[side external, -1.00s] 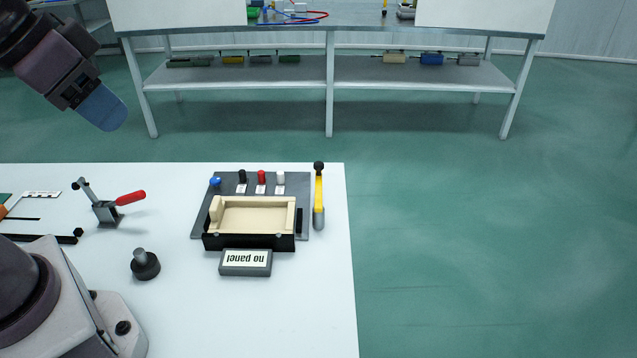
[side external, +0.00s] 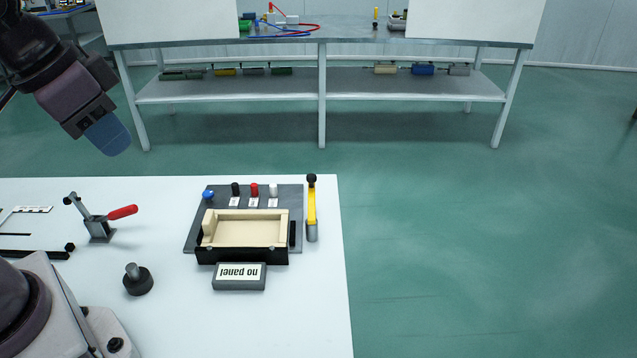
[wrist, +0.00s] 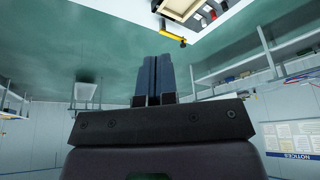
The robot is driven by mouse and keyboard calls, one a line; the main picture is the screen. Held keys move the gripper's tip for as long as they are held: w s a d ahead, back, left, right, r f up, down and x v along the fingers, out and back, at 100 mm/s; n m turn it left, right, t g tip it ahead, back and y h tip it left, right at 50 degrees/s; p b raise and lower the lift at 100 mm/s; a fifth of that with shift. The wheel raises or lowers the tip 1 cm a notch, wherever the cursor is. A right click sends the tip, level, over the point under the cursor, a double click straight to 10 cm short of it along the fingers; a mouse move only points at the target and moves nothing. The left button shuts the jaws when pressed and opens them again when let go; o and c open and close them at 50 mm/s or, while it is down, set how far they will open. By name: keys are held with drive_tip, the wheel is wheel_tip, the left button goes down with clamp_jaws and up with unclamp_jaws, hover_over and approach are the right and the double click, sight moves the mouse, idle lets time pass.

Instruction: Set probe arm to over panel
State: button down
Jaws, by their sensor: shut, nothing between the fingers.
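The probe arm (side external: 312,208) is a yellow bar with a black knob at its far end and a grey base at its near end. It lies along the right side of the panel fixture (side external: 189,241), beside the cream tray (side external: 246,232), not over it. It also shows in the wrist view (wrist: 172,37). A grey sign (side external: 239,277) reading "no panel", upside down, sits in front of the tray, which looks empty. My gripper (side external: 108,134) is high at the upper left, well away from the probe arm. Its blue fingers (wrist: 153,79) are shut and empty.
Blue, black, red and white knobs line the fixture's back. A red-handled clamp (side external: 104,222) and a black round knob (side external: 138,280) stand left of it. The white table's (side external: 300,320) right edge is close to the probe arm. A bench (side external: 320,95) stands behind.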

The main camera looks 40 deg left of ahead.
drive_tip(key=w+d+f+g+y, duration=0.1)
drive_tip(key=w+d+f+y, duration=0.15)
drive_tip(key=w+f, duration=0.55)
drive_tip(key=w+d+f+n+g+y, duration=0.1)
drive_tip(key=w+d+f, duration=0.25)
drive_tip(key=w, duration=0.85)
drive_tip(key=w+d+f+g+y, duration=0.1)
drive_tip(key=w+d+f+y, duration=0.1)
drive_tip(key=w+f, duration=0.6)
drive_tip(key=n+t+y, duration=0.1)
drive_tip(key=n, duration=0.3)
approach(312, 196)
drive_tip(key=w+a+f, duration=0.4)
